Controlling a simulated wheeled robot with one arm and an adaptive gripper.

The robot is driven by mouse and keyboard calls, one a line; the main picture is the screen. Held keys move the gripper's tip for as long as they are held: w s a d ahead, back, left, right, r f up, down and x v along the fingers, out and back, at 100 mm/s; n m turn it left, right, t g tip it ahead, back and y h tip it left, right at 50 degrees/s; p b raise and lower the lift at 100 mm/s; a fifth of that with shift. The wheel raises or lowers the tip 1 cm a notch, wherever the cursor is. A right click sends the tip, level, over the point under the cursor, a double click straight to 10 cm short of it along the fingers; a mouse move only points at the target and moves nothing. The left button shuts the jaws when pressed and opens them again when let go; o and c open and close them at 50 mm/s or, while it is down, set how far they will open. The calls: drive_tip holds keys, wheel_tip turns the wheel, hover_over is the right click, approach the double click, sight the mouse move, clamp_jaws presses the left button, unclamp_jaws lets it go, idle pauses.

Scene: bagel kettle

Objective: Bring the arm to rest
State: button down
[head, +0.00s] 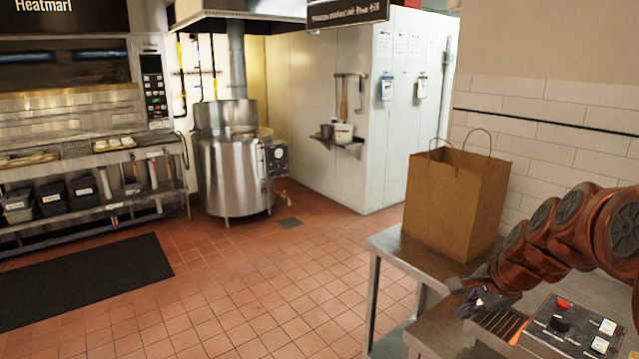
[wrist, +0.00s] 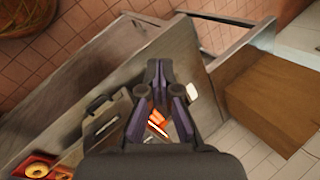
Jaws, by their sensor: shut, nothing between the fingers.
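My arm reaches in from the right edge in the head view, bent over the steel counter (head: 440,335). My gripper (head: 474,297) hangs low above that counter, left of the control box. In the wrist view my gripper (wrist: 158,66) has its dark fingers closed together at the tips, with nothing held. Below the fingers lies an orange and white item (wrist: 156,128) on or by the counter; its exact shape is partly hidden by the fingers.
A brown paper bag (head: 455,205) with handles stands upright on a steel table, behind my gripper; it also shows in the wrist view (wrist: 275,100). A control box (head: 570,335) with a red button sits at lower right. A steel kettle (head: 232,175) stands across clear tiled floor.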

drive_tip(key=s+a+f+n+g, duration=0.2)
drive_tip(key=s+a+n, duration=0.45)
drive_tip(key=s, duration=0.35)
drive_tip(key=s+a+f+n+g, duration=0.1)
drive_tip(key=s+a+n+g, duration=0.2)
drive_tip(key=s+a+n, duration=0.55)
drive_tip(key=s+d+f+n+g+h, duration=0.1)
drive_tip(key=s+f+h, duration=0.1)
drive_tip(key=s, duration=1)
drive_tip(key=shift+s+d+f+g, duration=0.15)
drive_tip(key=shift+s+d+g, duration=0.25)
